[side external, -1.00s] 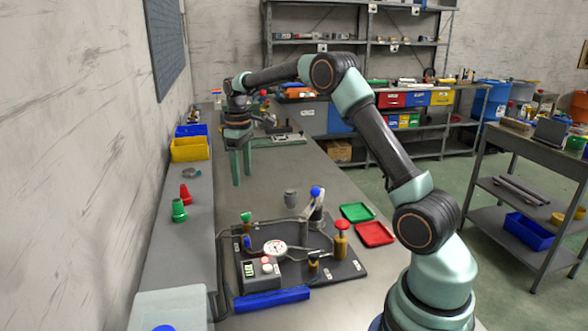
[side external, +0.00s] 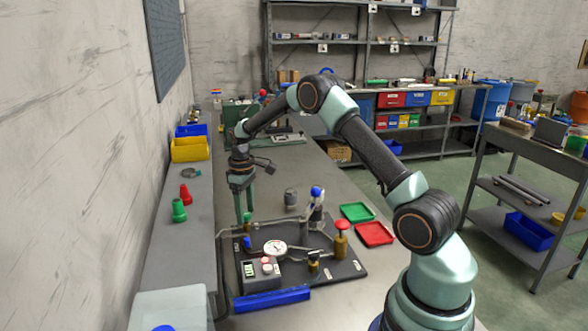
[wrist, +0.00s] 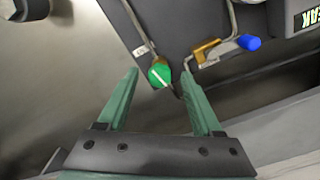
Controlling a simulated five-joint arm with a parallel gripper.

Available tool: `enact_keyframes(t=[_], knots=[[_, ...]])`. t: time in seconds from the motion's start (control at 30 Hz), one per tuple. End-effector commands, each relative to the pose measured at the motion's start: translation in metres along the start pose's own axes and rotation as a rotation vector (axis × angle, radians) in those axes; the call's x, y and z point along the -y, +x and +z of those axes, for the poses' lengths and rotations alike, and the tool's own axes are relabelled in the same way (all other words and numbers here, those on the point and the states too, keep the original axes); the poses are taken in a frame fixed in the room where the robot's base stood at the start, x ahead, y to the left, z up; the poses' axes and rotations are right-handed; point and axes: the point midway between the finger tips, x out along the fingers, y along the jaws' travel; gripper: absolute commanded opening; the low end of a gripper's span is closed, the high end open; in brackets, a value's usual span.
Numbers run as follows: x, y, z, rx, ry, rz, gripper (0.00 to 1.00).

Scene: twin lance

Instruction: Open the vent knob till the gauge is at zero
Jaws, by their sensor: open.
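The green knob (wrist: 159,75) with a white line across its top shows between my fingertips in the wrist view. In the side view the green knob (side external: 247,217) stands at the panel's back left corner. My gripper (side external: 242,221) is open, pointing down, with its fingertips beside the knob; I cannot tell whether they touch it. A small tag (wrist: 142,51) near the knob is unreadable. I cannot tell if this is the vent knob. The white round gauge (side external: 275,247) sits on the dark panel (side external: 330,270); its needle is too small to read.
A blue-handled brass valve (wrist: 248,43) sits close beside the green knob. A red knob (side external: 342,224) and a blue-topped fitting (side external: 316,192) stand on the panel's right. A grey box (side external: 260,275) is at the front. Green (side external: 357,212) and red (side external: 375,234) trays lie right.

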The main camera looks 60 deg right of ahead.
Motion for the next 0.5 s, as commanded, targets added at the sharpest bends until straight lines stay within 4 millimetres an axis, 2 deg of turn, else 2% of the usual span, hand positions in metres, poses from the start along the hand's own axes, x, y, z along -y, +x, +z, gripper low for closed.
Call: enact_keyframes(t=[0.2,0.23,0.3,0.4,0.5], knots=[[0.0,0.0004,0.0,0.0,0.0,0.0,0.67],[0.0,0.0004,0.0,0.0,0.0,0.0,0.59],[0.0001,0.0003,0.0001,0.0,0.0,0.0,0.33],[0.0001,0.0002,0.0001,0.0,0.0,0.0,0.0],[0.0001,0.0001,0.0001,0.0,0.0,0.0,0.0]])
